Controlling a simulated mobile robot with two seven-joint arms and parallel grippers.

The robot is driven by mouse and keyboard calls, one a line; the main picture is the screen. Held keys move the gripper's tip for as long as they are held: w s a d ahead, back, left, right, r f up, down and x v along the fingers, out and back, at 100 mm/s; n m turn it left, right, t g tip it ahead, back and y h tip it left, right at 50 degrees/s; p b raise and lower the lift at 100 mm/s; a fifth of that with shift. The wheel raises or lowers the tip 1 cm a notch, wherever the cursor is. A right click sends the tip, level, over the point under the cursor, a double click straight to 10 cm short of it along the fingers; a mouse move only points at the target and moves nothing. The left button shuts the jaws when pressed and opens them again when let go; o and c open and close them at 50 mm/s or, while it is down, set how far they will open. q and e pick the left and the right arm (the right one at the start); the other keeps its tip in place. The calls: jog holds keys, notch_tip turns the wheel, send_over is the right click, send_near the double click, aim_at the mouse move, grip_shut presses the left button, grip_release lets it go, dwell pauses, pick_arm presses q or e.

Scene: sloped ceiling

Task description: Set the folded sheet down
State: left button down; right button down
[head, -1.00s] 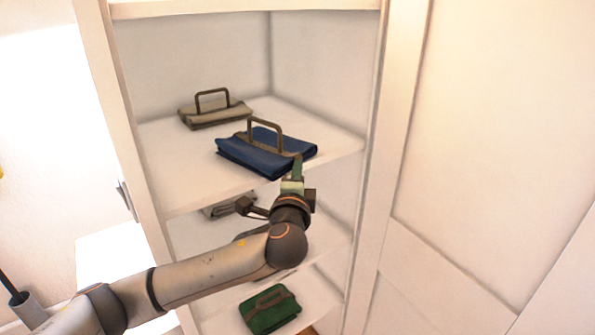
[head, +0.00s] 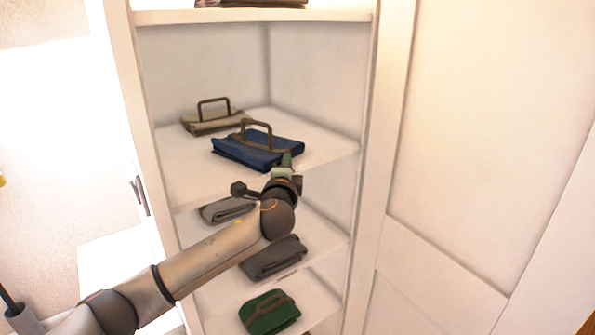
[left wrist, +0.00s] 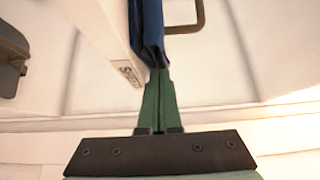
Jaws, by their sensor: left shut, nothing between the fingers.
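The folded blue sheet (head: 262,151), with a brown handle (head: 257,130), lies on the cabinet's upper shelf (head: 330,150), near its front edge. My left gripper (head: 287,160) is at the sheet's front right corner, its fingers shut with nothing between them. In the left wrist view, the closed green fingers (left wrist: 158,82) point at the narrow edge of the blue sheet (left wrist: 150,28). Whether the tips touch it I cannot tell. My right gripper is in neither view.
A beige folded item (head: 212,122) with a handle lies behind the blue sheet. Grey folded items (head: 275,257) and a green one (head: 269,312) lie on lower shelves. Cabinet side panels stand left and right. The upper shelf is clear right of the sheet.

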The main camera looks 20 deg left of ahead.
pick_arm(q)
jog(key=b+v, duration=0.2)
jog(key=v, duration=1)
jog(key=shift+s, duration=0.3)
jog(key=shift+d, duration=0.1)
